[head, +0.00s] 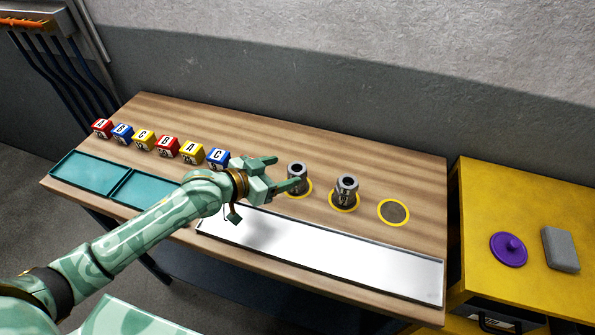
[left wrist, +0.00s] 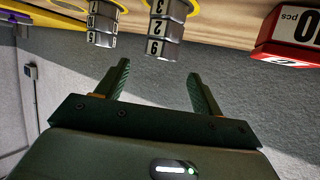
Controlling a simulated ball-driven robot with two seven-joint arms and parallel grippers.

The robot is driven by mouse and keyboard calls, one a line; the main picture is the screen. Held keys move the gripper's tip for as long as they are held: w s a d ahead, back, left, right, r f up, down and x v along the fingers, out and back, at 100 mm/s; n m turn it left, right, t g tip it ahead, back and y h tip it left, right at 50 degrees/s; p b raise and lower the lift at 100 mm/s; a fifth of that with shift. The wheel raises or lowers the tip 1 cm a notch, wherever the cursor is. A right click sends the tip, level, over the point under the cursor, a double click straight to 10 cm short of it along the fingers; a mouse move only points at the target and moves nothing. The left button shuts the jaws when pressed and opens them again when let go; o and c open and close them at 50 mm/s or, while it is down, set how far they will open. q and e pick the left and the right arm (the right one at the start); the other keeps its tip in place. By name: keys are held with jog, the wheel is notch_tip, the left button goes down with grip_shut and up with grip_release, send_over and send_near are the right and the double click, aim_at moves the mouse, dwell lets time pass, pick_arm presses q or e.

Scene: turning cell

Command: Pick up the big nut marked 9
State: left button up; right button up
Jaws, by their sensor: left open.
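Two stacks of grey steel nuts stand on the bench, the left stack (head: 297,177) and the right stack (head: 346,190), each in a yellow-rimmed ring. The left wrist view is turned over, with the bench at its top. There the nearer stack (left wrist: 167,28) shows a 3, a 2 and, at its free end, a nut whose mark reads like 9 (left wrist: 155,47); whether that mark is upside down I cannot tell. My left gripper (head: 284,172) is open and empty, just left of the left stack. Its jaws (left wrist: 159,72) face that stack, apart from it. My right gripper is not in view.
A third ring (head: 393,211) is empty. A pale tray (head: 330,258) lies along the front edge. Lettered red, blue and yellow blocks (head: 167,146) and teal trays (head: 80,175) are at left. A yellow cabinet (head: 520,200) at right holds a purple lid (head: 508,250) and a grey block (head: 560,249).

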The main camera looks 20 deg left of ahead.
aim_at(295, 169)
pick_arm(q)
jog(key=x, duration=0.2)
jog(key=b+x, duration=0.1)
jog(key=x, duration=0.1)
jog(key=shift+f, duration=0.3)
jog(key=shift+w+d+f, duration=0.1)
jog(key=shift+w+d, duration=0.1)
jog(key=shift+w, duration=0.05)
jog(key=shift+s, duration=0.1)
jog(key=shift+c, duration=0.9)
jog(key=c, duration=1)
